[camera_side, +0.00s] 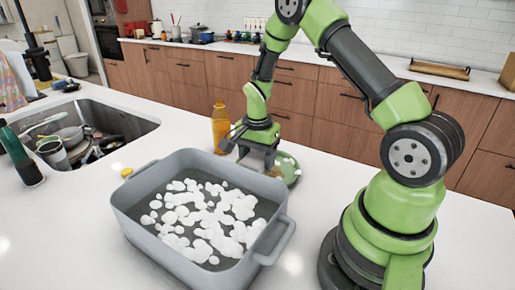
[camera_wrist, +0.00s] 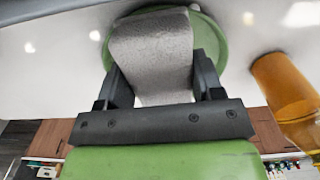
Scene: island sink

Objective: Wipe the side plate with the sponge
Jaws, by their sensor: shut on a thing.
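The side plate (camera_side: 291,179) is green and lies on the white counter behind the grey tub, with white foam spots on it. My gripper (camera_side: 252,155) is over the plate's left part. In the wrist view, my gripper (camera_wrist: 160,82) is shut on the sponge (camera_wrist: 152,50), a grey, rough block between the two fingers. The sponge covers much of the plate (camera_wrist: 208,42), whose green rim shows around it. In the side view, only a small tan part of the sponge (camera_side: 276,172) shows. I cannot tell whether the sponge touches the plate.
A grey tub (camera_side: 124,192) of white foam stands in front of the plate. An orange bottle (camera_side: 220,127) stands close to my gripper and also shows in the wrist view (camera_wrist: 284,88). A sink (camera_side: 140,122) with dishes is at the left. The counter right of the plate is clear.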

